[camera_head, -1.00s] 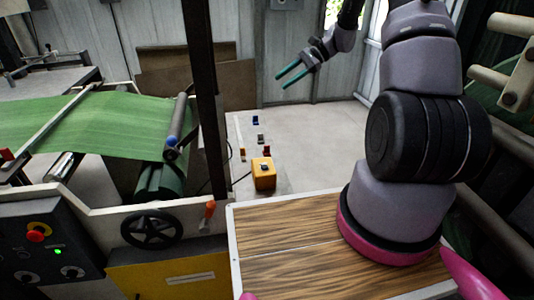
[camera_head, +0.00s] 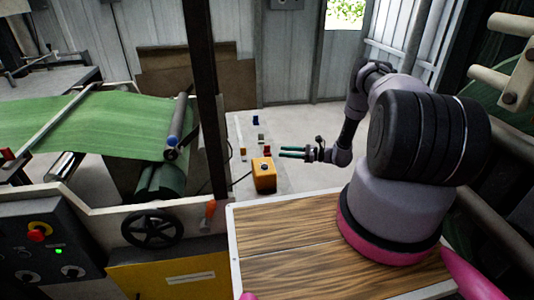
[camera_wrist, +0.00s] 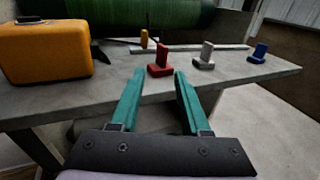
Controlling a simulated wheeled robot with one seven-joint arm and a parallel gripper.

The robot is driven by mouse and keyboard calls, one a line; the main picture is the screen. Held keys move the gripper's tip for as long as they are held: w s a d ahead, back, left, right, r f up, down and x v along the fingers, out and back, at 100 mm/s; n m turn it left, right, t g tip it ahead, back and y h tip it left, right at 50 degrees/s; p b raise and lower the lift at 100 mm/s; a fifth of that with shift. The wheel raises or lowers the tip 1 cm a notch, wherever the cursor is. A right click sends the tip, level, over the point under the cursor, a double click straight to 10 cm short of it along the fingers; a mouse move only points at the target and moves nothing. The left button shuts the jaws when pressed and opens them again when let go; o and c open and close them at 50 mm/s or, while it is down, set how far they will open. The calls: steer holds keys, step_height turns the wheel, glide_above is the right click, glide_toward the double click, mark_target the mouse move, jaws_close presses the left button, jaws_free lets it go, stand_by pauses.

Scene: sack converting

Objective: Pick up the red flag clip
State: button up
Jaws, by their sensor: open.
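The red flag clip (camera_wrist: 160,64) stands on a grey bench top in the wrist view, with a flat base and an upright tab. It lies just beyond and between my open fingertips. In the head view the red clip (camera_head: 267,149) is small, behind the orange box. My gripper (camera_head: 282,152) comes in from the right with its green fingers pointing left towards the clip. In the wrist view my gripper (camera_wrist: 158,78) is open and empty, its fingers apart, and no contact with the clip shows.
An orange box (camera_wrist: 45,52) stands left of the red clip. A grey clip (camera_wrist: 206,57), a blue clip (camera_wrist: 258,53) and a small orange-yellow piece (camera_wrist: 144,38) stand nearby. A pale bar (camera_wrist: 230,49) lies behind the red clip. A green roller (camera_wrist: 130,16) is at the back.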

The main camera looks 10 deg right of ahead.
mark_target(269, 149)
steer(key=x, duration=0.8)
steer(key=shift+w+a+r, duration=0.15)
steer(key=shift+a+r, duration=0.05)
jaws_close()
